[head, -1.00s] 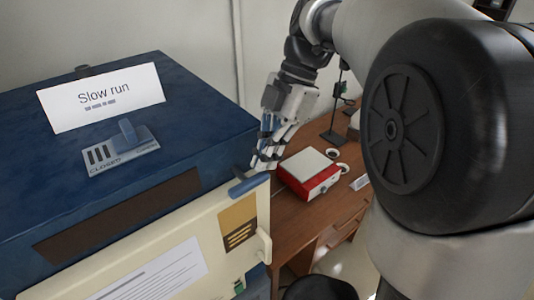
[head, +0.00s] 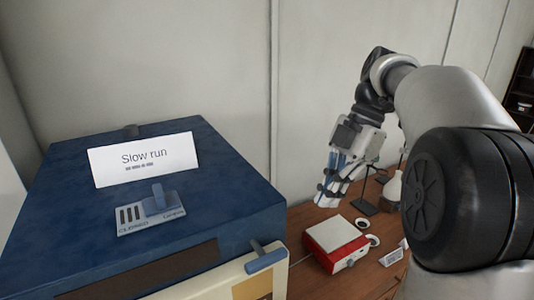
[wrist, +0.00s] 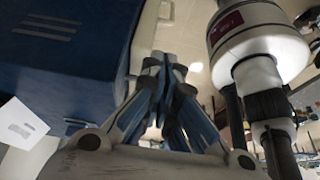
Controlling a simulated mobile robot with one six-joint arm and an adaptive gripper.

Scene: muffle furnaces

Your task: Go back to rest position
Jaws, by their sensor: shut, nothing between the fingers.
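My gripper (head: 327,193) hangs from my raised arm to the right of the blue furnace (head: 75,235) in the head view. Its fingers are together and hold nothing. The wrist view also shows the closed fingers of my gripper (wrist: 165,65). The gripper is apart from the furnace and appears above or behind the red and white box (head: 318,237).
A wooden desk (head: 300,280) stands right of the furnace, with the red and white box, small round dishes (head: 372,240), a dark stand (head: 364,207) and a small label (head: 392,257). A dark shelf (head: 521,90) is at the far right. The wall is bare above the furnace.

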